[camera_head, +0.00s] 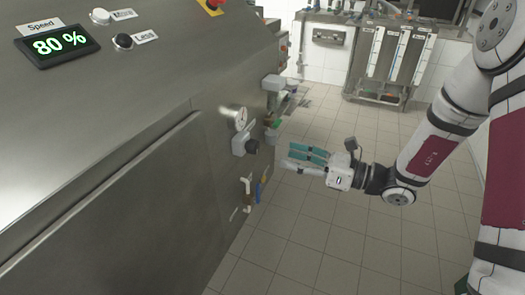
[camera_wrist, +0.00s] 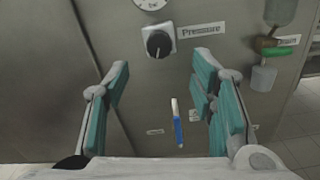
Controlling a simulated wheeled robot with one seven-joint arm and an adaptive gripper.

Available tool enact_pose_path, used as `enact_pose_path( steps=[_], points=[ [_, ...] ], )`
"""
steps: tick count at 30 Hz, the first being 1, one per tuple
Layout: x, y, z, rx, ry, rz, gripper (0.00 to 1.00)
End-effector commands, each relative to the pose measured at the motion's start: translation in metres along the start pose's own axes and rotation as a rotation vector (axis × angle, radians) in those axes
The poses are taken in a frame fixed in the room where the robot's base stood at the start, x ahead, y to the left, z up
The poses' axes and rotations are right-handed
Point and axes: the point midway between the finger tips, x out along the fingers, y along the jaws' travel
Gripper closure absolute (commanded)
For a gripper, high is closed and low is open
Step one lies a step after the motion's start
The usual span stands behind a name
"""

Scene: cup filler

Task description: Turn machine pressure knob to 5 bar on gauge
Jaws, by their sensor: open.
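The black pressure knob (camera_wrist: 158,43) sits on a light square plate on the machine's steel side, next to a label reading "Pressure" (camera_wrist: 201,30). In the head view the knob (camera_head: 252,146) sticks out below the gauge. The round white gauge (camera_wrist: 151,3) is cut off by the top of the wrist view; its face (camera_head: 240,118) is seen edge-on in the head view, so its reading cannot be told. My gripper (camera_head: 290,159) is open and empty, to the right of the knob and apart from it. In the wrist view the teal-padded fingers of my gripper (camera_wrist: 160,80) stand wide apart below the knob.
A blue-handled valve (camera_wrist: 178,131) is lower on the panel. A green-handled valve (camera_wrist: 275,51) is at the right. The speed display (camera_head: 58,46) reads 80 %, with Less button (camera_head: 123,41) nearby. Tiled floor (camera_head: 330,235) is clear below my arm.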

Motion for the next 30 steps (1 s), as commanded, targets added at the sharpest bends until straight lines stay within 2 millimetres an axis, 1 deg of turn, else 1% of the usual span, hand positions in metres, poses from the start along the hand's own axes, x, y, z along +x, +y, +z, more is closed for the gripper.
enact_pose_path(
  steps=[1,6,9,13,18,27,28,29,30],
  points=[
    [0.012,0.001,-0.001,-0.001,0.0,0.005,0.49],
    [0.045,0.001,-0.001,-0.001,0.001,0.005,0.49],
    [0.062,0.001,-0.001,-0.001,0.0,0.005,0.49],
    [0.078,0.001,-0.001,-0.002,0.0,0.003,0.49],
    [0.089,0.001,0.0,-0.001,0.001,0.001,0.49],
    [0.091,0.001,0.0,-0.001,0.001,0.001,0.49],
    [0.09,0.001,0.0,-0.001,0.001,0.001,0.54],
    [0.09,0.0,0.0,-0.001,0.001,0.0,0.6],
    [0.09,0.001,0.0,-0.001,0.001,0.001,0.7]
  ],
)
